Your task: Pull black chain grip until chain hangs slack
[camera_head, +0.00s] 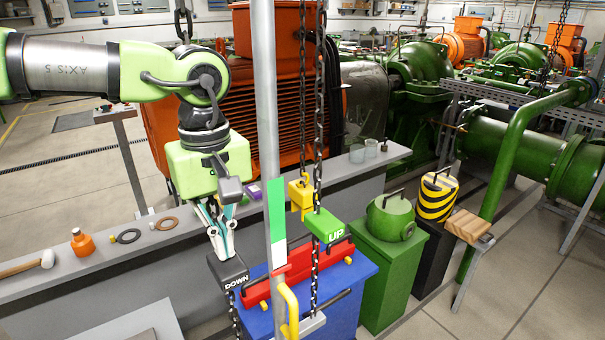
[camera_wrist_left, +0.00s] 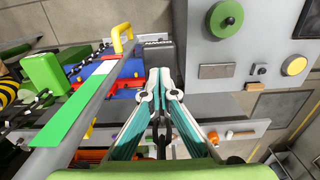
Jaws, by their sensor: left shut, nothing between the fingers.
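The black chain grip marked DOWN (camera_head: 228,270) hangs on a chain left of the grey pole. My left gripper (camera_head: 223,254) points down with shut, empty fingertips right at the grip's top; I cannot tell whether they touch. In the left wrist view the fingertips (camera_wrist_left: 160,76) are together in front of the dark grip (camera_wrist_left: 158,53). A green grip marked UP (camera_head: 324,226) hangs on another chain (camera_head: 319,100) to the right. A yellow hook block (camera_head: 300,194) hangs on a chain that looks straight. My right gripper is out of view.
The grey pole (camera_head: 266,120) with a green, white and red strip stands right of my left gripper. A red beam (camera_head: 330,258) lies over a blue casing (camera_head: 345,302). A bench (camera_head: 70,262) holds a hammer, rings and an orange bottle.

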